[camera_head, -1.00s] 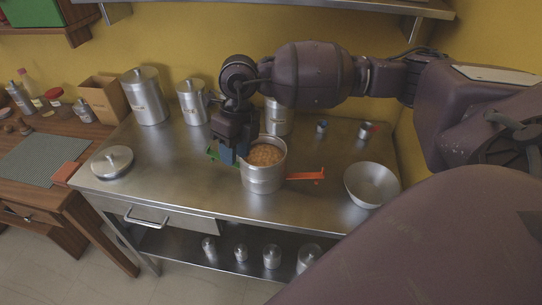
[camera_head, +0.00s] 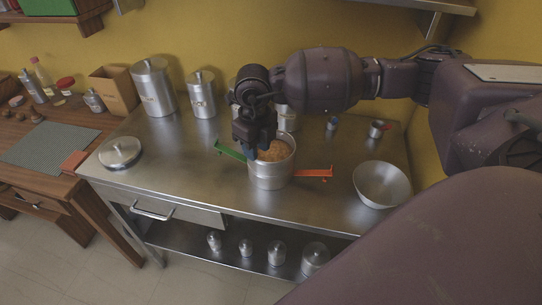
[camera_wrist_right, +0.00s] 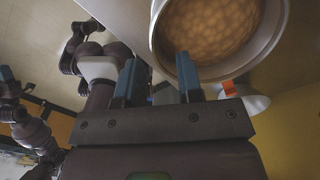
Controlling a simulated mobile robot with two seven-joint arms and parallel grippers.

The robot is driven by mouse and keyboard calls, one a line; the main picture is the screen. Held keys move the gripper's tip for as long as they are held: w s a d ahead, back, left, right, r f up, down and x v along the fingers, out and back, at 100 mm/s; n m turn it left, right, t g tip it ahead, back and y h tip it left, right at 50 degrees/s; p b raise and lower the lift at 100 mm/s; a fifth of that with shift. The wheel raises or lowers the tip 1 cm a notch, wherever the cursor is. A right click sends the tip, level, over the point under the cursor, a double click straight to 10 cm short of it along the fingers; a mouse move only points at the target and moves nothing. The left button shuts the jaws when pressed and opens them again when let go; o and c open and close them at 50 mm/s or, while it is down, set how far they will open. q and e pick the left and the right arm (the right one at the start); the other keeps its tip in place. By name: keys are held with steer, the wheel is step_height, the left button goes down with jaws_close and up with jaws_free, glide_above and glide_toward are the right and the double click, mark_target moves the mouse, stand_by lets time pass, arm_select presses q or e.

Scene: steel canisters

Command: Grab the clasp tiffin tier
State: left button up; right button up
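The clasp tiffin tier (camera_head: 271,177) is a round steel pot with brown food inside. It stands upright on the steel table, with a green clasp (camera_head: 230,150) out to its left and an orange clasp (camera_head: 314,173) out to its right. My right gripper (camera_head: 255,150) is at the tier's back left rim, its fingertips hidden in the head view. In the wrist view the right gripper (camera_wrist_right: 157,72) has its two blue fingers well apart. One finger overlaps the edge of the tier's mouth (camera_wrist_right: 212,28); the other is outside it. Contact is unclear.
A steel bowl (camera_head: 381,185) stands at the right, and a round lid (camera_head: 120,152) lies at the left. Tall canisters (camera_head: 153,88) line the back wall. Two small cups (camera_head: 377,130) stand at the back right. The table between lid and tier is clear.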

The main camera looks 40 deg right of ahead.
step_height(320, 180, down, 4)
steer(key=shift+w+a+r, duration=0.15)
jaws_close()
